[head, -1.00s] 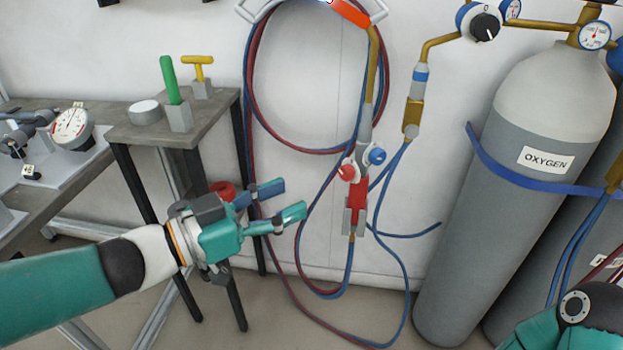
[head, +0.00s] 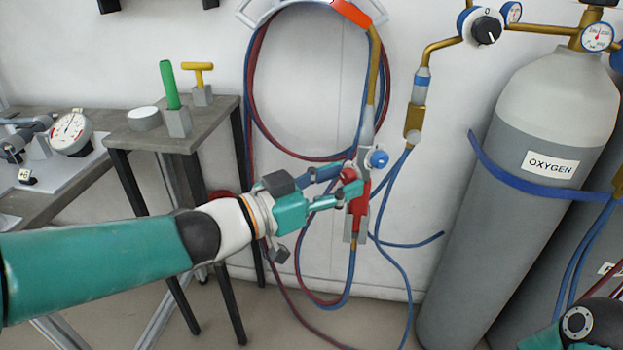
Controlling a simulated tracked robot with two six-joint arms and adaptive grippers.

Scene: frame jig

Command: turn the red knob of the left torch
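The torch (head: 356,218) hangs against the white wall, with a brass upper tube, a grey and red body, a blue knob (head: 379,159) on its right and a red knob (head: 348,174) on its left. My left gripper (head: 350,182) has come in from the left, with its fingertips at the red knob. The fingers are apart, one above the other, and the knob is partly hidden by them. I cannot tell whether they touch it. Only part of my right arm (head: 580,325) shows at the lower right; its fingers are out of view.
Red and blue hoses (head: 300,155) loop on the wall around the torch. A grey oxygen cylinder (head: 520,200) with a blue strap stands to the right. A small table (head: 215,110) with a green-handled tool (head: 169,85) and a yellow T-handle (head: 203,72) stands to the left.

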